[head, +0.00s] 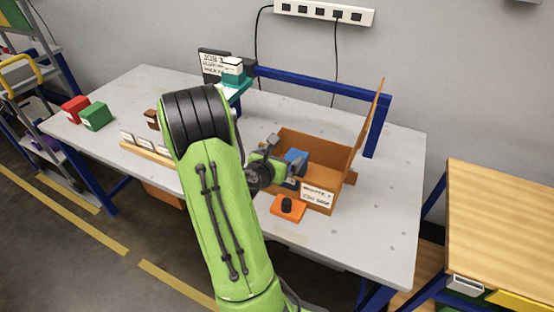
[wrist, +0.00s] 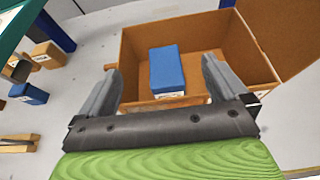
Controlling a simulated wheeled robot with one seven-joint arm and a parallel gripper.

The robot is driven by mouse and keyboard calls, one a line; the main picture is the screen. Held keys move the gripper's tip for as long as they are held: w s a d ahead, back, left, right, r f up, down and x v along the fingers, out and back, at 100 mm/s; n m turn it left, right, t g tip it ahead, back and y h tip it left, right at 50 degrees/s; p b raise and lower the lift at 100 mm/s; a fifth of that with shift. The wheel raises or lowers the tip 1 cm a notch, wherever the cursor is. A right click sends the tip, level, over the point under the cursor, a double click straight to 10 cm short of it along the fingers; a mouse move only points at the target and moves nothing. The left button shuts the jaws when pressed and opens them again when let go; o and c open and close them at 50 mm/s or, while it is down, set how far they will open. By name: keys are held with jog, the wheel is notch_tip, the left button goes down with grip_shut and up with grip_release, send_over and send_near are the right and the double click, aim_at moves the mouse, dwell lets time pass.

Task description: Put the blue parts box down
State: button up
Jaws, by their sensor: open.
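The blue parts box (wrist: 167,69) lies inside an open brown box (wrist: 133,50), on its floor near the wall closest to my gripper. It also shows in the head view (head: 295,157), partly hidden by my gripper and the box wall. My gripper (wrist: 161,86) is open, with one grey finger to each side of the blue box. Clear gaps show between the fingers and the box. In the head view my gripper (head: 277,163) is at the left side of the brown box.
The brown box has a raised flap (head: 366,125) on its right. An orange block with a black knob (head: 288,207) sits in front. A red box (head: 75,109) and a green box (head: 95,117) stand at the table's left. A blue rail (head: 320,82) runs behind.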

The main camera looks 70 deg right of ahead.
jog(key=shift+a, duration=0.1)
jog(key=w+a+r+m+t+y, duration=0.25)
jog(key=w+a+m, duration=0.2)
jog(key=a, duration=0.45)
jog(key=w+a+r+m+t+y, duration=0.25)
jog(key=a+m, duration=0.25)
jog(key=a, duration=0.3)
jog(key=w+a+r+m+t+y, duration=0.1)
jog(key=w+a+r+m+y, duration=0.3)
jog(key=a, duration=0.5)
jog(key=s+a+r+m+y, duration=0.1)
jog(key=s+a+y, duration=0.1)
jog(key=a, duration=0.5)
jog(key=s+a+r+m+y, duration=0.1)
jog(key=s+a, duration=0.3)
jog(key=a, duration=0.4)
jog(key=shift+s+a+r+m+t+y, duration=0.2)
jog(key=shift+m+t+y, duration=0.2)
jog(key=shift+m+y, duration=0.35)
